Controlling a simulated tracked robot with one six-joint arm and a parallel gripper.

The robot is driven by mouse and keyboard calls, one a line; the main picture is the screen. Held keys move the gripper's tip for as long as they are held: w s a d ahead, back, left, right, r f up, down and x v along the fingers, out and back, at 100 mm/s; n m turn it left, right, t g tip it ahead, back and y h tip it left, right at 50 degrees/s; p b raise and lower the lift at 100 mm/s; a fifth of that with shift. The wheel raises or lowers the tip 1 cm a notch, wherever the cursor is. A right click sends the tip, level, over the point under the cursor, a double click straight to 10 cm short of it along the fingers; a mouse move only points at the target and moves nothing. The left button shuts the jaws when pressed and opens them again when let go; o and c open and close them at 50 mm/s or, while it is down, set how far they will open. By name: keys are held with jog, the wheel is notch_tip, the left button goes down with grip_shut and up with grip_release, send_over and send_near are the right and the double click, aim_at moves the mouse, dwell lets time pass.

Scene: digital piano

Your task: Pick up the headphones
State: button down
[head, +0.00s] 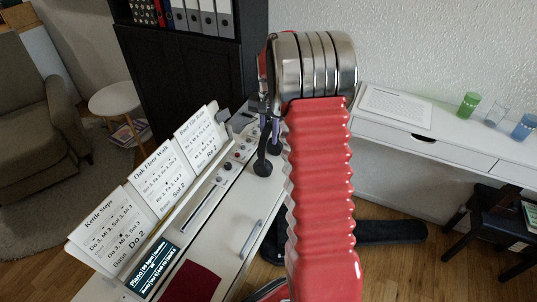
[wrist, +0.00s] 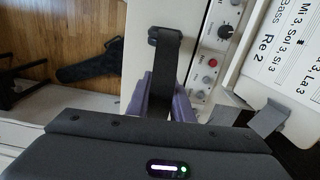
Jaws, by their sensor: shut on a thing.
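In the head view my gripper (head: 268,160) hangs below the metal wrist joint at the far end of the piano.
The white piano (head: 226,205) has knobs and song sheets (head: 158,180) standing along its left side. A dark red cloth (head: 193,282) lies near the front. A white desk (head: 440,143) with several cups (head: 468,104) stands at right. A black cabinet (head: 190,75) is behind.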

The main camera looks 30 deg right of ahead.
jog(key=shift+r, duration=0.1)
dwell(0.3)
notch_tip(320, 180, up, 18)
dwell(0.6)
dwell(0.6)
